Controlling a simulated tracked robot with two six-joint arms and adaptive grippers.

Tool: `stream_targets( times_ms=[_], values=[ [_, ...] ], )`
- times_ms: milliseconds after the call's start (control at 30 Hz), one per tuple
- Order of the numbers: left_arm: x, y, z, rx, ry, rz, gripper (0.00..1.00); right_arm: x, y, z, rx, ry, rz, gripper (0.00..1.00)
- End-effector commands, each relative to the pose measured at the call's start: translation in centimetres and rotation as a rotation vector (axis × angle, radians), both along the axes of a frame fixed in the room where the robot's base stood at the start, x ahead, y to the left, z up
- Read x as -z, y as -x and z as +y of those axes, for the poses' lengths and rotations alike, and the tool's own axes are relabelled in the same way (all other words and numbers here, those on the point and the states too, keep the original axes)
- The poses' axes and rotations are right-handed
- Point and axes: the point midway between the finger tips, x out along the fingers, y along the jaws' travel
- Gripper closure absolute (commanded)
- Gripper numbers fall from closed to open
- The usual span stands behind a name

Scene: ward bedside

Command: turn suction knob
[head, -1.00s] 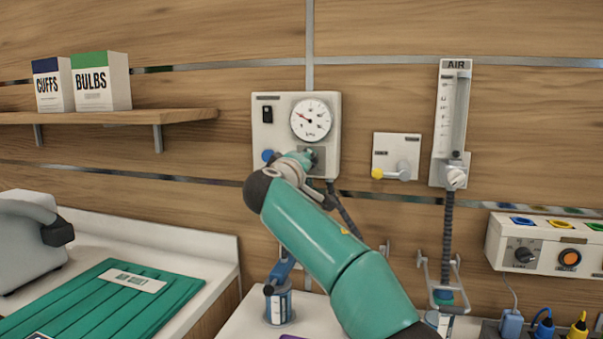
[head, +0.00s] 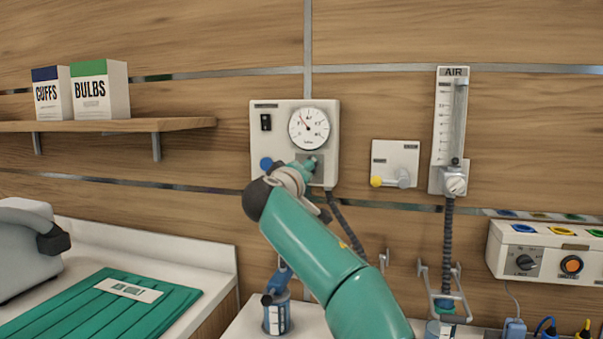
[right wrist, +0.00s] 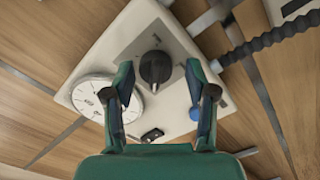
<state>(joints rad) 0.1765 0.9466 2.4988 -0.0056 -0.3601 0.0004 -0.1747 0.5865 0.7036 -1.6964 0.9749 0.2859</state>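The suction unit (head: 264,143) is a pale wall box with a round white gauge (head: 309,128), a black rocker switch and a blue button. Its dark suction knob (right wrist: 155,68) shows in the right wrist view; in the head view my gripper covers it. My right gripper (head: 309,166) is at the lower right of the unit. In the right wrist view its two fingers (right wrist: 157,72) stand on either side of the knob, with a visible gap on each side, so it is open. The gauge needle points up and left. My left gripper is out of view.
A small panel with a yellow-ended lever (head: 394,163) and the AIR flowmeter (head: 449,125) are to the right. A dark hose (head: 347,223) hangs below the unit. A shelf (head: 100,124) with two boxes is at left. A blue-topped canister (head: 277,315) stands below.

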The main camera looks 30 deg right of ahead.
Motion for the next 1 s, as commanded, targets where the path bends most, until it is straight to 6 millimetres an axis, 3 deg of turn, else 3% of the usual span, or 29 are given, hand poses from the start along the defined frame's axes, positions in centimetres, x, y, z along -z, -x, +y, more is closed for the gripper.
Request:
stream_targets(
  times_ms=[367,567,1000],
  values=[
    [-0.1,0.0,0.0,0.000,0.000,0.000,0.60,-0.4,0.2,0.3,-0.005,0.003,-0.005,0.41],
    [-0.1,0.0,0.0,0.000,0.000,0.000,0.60,-0.5,1.0,1.4,-0.006,0.003,-0.004,0.41],
    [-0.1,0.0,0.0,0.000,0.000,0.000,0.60,-0.3,6.1,7.3,-0.007,0.004,-0.004,0.41]
  ],
)
